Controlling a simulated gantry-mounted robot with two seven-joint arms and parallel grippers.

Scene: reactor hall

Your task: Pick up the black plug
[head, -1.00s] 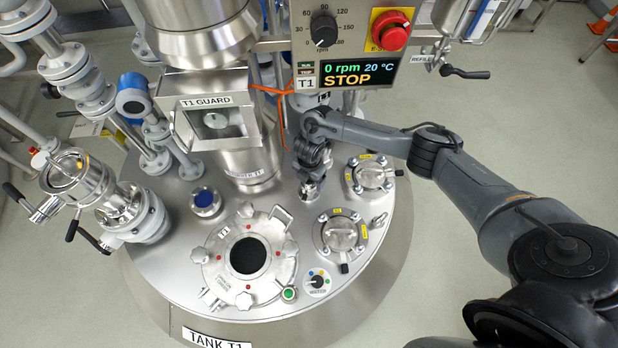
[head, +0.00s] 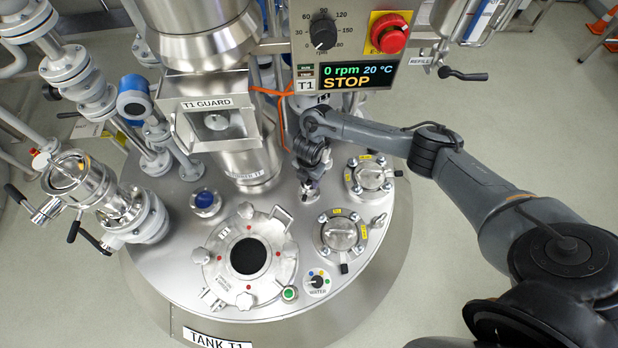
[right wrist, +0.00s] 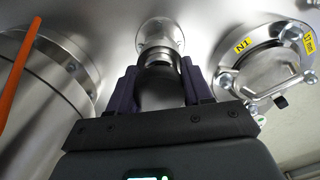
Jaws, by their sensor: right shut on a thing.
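My right gripper (head: 310,182) points down at the back right of the round steel tank lid, beside the steel column. In the right wrist view its two dark fingers (right wrist: 160,72) are shut on the black plug (right wrist: 160,90), a dark cylinder with a shiny band at its far end. A round steel fitting (right wrist: 160,34) lies just beyond the plug, in line with it. I cannot tell whether the plug still touches the fitting. In the head view the gripper hides the plug. My left gripper is not in view.
Two clamped ports stand right of the gripper, the rear one (head: 370,175) and the front one (head: 340,233). The T1 guard box (head: 215,122) is to the left, and the control panel (head: 345,76) hangs above. An orange cable (right wrist: 20,75) runs nearby.

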